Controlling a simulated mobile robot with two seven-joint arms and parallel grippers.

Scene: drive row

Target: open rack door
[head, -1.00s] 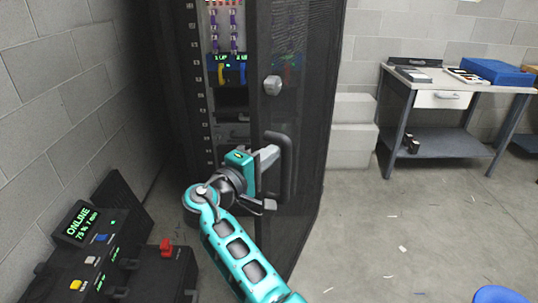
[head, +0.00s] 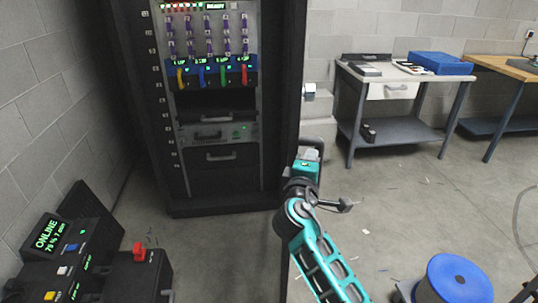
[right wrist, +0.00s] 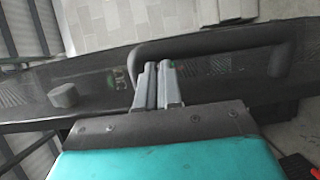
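The rack door (head: 290,110) stands swung out from the rack (head: 215,208) and shows nearly edge-on in the head view. My right gripper (head: 309,157) is at the handle. In the right wrist view its two fingers (right wrist: 157,83) are close together, with the handle bar (right wrist: 215,43) running across just beyond their tips. They look hooked at the bar's inner side rather than clamped around it; exact contact is unclear. My left gripper is out of view.
The rack's interior shows coloured cables and drawers. A workbench (head: 392,72) is at the back right, and a blue round stool (head: 459,277) is at lower right. The floor between is mostly clear.

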